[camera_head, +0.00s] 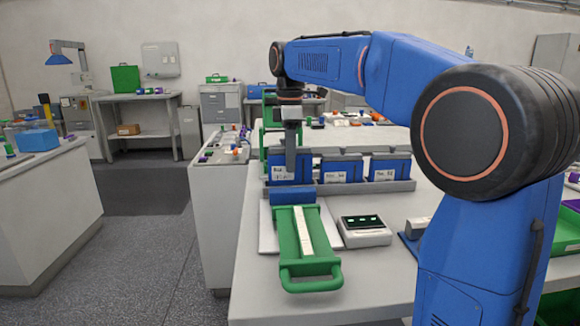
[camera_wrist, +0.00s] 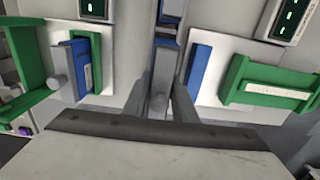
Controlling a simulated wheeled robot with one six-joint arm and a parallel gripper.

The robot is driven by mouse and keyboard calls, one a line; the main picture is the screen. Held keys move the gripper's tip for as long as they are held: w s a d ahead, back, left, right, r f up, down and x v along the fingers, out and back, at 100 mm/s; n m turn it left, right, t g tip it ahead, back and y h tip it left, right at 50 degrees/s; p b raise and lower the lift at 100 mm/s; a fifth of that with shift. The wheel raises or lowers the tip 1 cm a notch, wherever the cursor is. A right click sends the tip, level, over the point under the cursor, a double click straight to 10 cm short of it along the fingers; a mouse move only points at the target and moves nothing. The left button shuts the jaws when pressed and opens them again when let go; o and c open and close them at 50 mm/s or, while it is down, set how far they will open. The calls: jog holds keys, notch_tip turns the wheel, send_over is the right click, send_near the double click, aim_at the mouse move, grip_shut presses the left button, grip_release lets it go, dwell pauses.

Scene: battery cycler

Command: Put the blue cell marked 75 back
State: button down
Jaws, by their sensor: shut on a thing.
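My gripper (camera_head: 291,160) points straight down at the leftmost of three blue cells in the row. It is shut on this blue cell (camera_head: 281,173), which is upright with a white label whose number is too small to read. The other two blue cells, the middle one (camera_head: 342,165) and the right one (camera_head: 388,164), stand in a long grey rack (camera_head: 365,188). I cannot tell whether the held cell rests fully in the rack.
A green handled carrier (camera_head: 307,265) with a white strip lies in front, beside a blue block (camera_head: 293,196). A small meter (camera_head: 366,236) with a dark display sits to its right. Green frames (camera_head: 267,110) stand behind my gripper.

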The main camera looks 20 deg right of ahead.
jog(key=shift+f, duration=1.05)
jog(key=c, duration=1.4)
grip_release()
jog(key=shift+f, duration=0.15)
jog(key=shift+c, duration=0.2)
notch_tip(320, 180, up, 12)
jog(key=shift+s, duration=0.1)
